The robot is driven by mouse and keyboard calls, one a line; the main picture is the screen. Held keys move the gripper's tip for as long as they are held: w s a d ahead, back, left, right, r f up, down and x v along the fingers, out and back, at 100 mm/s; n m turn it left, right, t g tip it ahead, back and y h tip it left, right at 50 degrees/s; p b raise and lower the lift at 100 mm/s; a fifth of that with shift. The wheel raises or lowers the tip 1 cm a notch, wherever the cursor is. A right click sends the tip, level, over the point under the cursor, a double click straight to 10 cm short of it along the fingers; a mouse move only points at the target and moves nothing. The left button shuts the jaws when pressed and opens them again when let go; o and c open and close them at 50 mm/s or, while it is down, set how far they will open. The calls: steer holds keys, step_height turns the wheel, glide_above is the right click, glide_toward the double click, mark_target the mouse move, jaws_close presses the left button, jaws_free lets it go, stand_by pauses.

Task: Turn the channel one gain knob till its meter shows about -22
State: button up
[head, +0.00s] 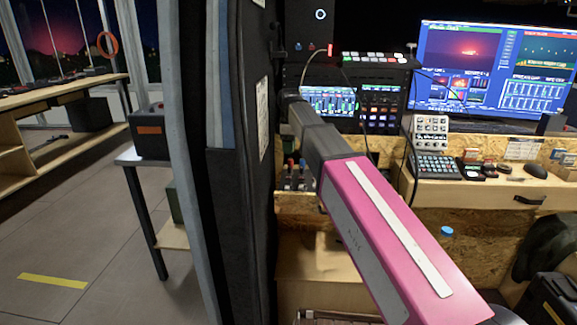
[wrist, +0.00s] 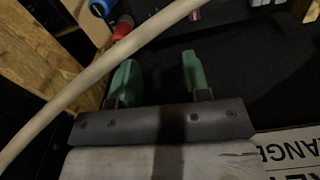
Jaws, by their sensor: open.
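My gripper (wrist: 158,75) shows in the wrist view with two green fingers spread apart and nothing between them. A dark surface lies beyond the fingers. A red cylindrical piece (wrist: 122,27) and a blue one (wrist: 101,8) are at the upper left, apart from the fingers; I cannot tell whether either is a knob. In the head view, a screen with coloured bars (head: 330,102) and a second lit screen (head: 382,108) stand behind my pink arm. The bar readings are too small to read. The channel one gain knob cannot be made out, and my fingertips are not discernible there.
A pale cable (wrist: 85,80) crosses the wrist view in front of the left finger. A dark upright panel (head: 240,160) stands left of my arm. A wooden desk (head: 480,190) holds a grey control unit (head: 432,131) and a mouse (head: 535,170). The floor at left is open.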

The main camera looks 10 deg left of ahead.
mark_target(289, 167)
step_height(289, 167, down, 8)
steer(key=shift+f, duration=0.1)
stand_by(0.4)
jaws_close()
